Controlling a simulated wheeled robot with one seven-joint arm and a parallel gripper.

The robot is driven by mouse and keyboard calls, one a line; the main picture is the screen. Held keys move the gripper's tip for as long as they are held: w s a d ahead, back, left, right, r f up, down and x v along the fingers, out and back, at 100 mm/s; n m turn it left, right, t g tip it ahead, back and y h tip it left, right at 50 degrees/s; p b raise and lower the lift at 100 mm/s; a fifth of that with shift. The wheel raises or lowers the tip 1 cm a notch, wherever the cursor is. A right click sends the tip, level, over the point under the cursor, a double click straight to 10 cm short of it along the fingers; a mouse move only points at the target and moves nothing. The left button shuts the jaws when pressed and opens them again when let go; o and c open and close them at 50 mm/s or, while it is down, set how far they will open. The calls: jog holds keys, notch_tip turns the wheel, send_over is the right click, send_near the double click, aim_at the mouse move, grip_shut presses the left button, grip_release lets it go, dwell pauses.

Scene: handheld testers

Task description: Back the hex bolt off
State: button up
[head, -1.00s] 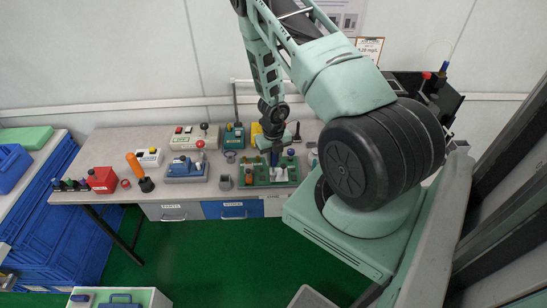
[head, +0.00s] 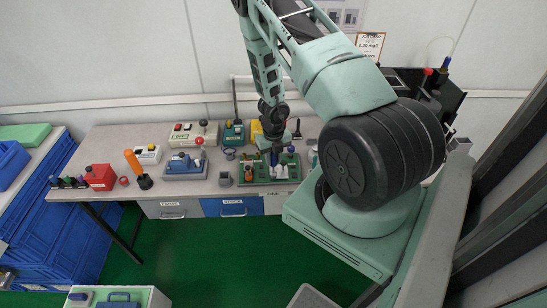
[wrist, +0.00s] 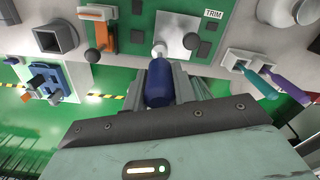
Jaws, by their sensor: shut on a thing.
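My gripper (wrist: 168,72) is shut on a dark blue handle (wrist: 158,88) of a driver-like tool; in the head view my gripper (head: 275,150) is over the green board. The tool's short grey end (wrist: 160,50) points at a silver plate (wrist: 178,22) by a TRIM label (wrist: 213,14). The tool end appears to meet the plate's near edge; contact cannot be told for sure. The hex bolt cannot be made out and may be hidden under the tool end. The green board (wrist: 130,45) also carries an orange lever (wrist: 100,32) and dark knobs.
A rack with teal (wrist: 258,82) and purple (wrist: 290,88) tools is close on the right. Several testers crowd the bench (head: 110,140).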

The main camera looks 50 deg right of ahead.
jog(key=shift+f, duration=0.1)
dwell(0.4)
jog(key=shift+n+b, duration=1.35)
jog(key=shift+n, duration=1.55)
jog(key=n+b, duration=0.2)
jog(key=n, duration=0.3)
jog(key=shift+n, duration=0.4)
jog(key=shift+n+b, duration=0.3)
jog(key=shift+n, duration=0.1)
